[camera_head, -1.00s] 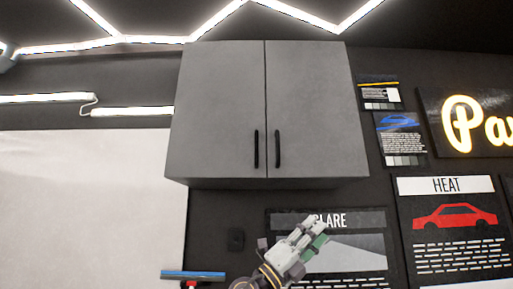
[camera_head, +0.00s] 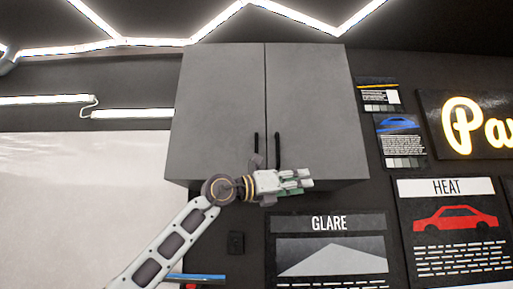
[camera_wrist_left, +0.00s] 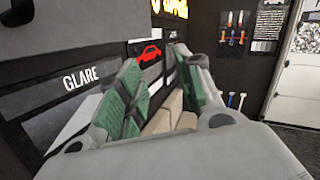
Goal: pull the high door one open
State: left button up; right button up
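A grey wall cabinet has two shut doors, the left door (camera_head: 220,110) and the right door (camera_head: 312,110). I cannot tell which is high door one. Black upright handles stand near the centre seam, the left handle (camera_head: 256,143) and the right handle (camera_head: 278,148). My left gripper (camera_head: 308,181) is at the cabinet's lower edge, in front of the right door's bottom, pointing right. My right gripper is not in view.
A blue-edged tool (camera_head: 200,277) is at the bottom. A white panel (camera_head: 70,200) fills the left. The front of the upper doors is clear.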

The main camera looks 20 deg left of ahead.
pick_arm(q)
jog(key=s+a+r+n+t+y, duration=0.1)
jog(key=s+a+r+t+y, duration=0.15)
jog(key=a+r+y, duration=0.4)
jog(key=n+t+y, duration=0.2)
jog(key=n+y, duration=0.1)
send_near(256, 146)
jog(key=shift+p+x, duration=2.55)
jog(key=shift+x, duration=2.8)
jog(key=shift+w+a+r, duration=0.1)
jog(key=shift+a+r, duration=0.05)
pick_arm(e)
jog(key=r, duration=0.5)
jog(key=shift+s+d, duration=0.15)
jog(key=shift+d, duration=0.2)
pick_arm(q)
grip_shut()
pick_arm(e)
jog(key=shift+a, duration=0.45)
